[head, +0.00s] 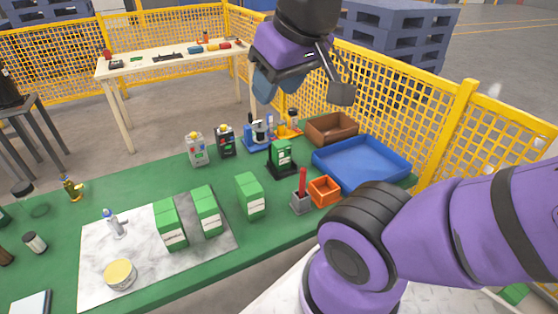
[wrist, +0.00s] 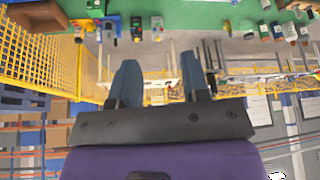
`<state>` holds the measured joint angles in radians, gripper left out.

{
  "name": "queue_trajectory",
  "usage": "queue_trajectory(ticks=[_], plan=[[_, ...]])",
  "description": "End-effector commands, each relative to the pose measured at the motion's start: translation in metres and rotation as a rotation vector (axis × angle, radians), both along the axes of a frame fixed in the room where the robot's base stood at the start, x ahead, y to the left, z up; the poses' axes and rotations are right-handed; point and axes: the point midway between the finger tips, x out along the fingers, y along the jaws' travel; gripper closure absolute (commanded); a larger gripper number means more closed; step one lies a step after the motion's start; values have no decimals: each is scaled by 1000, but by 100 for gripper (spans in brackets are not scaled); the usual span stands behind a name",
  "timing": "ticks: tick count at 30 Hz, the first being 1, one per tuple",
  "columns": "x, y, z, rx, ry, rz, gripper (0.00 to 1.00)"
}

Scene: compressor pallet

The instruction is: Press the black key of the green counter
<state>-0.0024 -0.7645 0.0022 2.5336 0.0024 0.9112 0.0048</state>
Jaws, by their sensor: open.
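A green upright block with white patches on a black base (head: 281,154) stands near the middle back of the green table in the head view. It may be the green counter, but I cannot make out a black key on it. My gripper (head: 264,88) hangs in the air above and beyond the table's back part, apart from everything. In the wrist view its two blue-grey fingers (wrist: 161,78) are spread with nothing between them. The wrist view looks past the table edge, and the counter is too small to tell there.
The green table (head: 60,255) holds several green-and-white boxes (head: 249,195), a grey device (head: 197,149), a black device (head: 225,141), a blue tray (head: 365,158), a brown bin (head: 330,128) and an orange bin (head: 324,190). A red stick in a grey block (head: 301,201) stands upright beside it. Yellow mesh fencing (head: 430,115) runs behind.

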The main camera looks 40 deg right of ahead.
Motion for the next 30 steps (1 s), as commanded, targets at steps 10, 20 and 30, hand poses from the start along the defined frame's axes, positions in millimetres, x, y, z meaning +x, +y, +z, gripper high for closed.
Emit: queue_trajectory(ticks=[10,20,30], plan=[[0,0,0,0,0,0,57],[0,0,0,0,0,0,100],[0,0,0,0,0,0,100]])
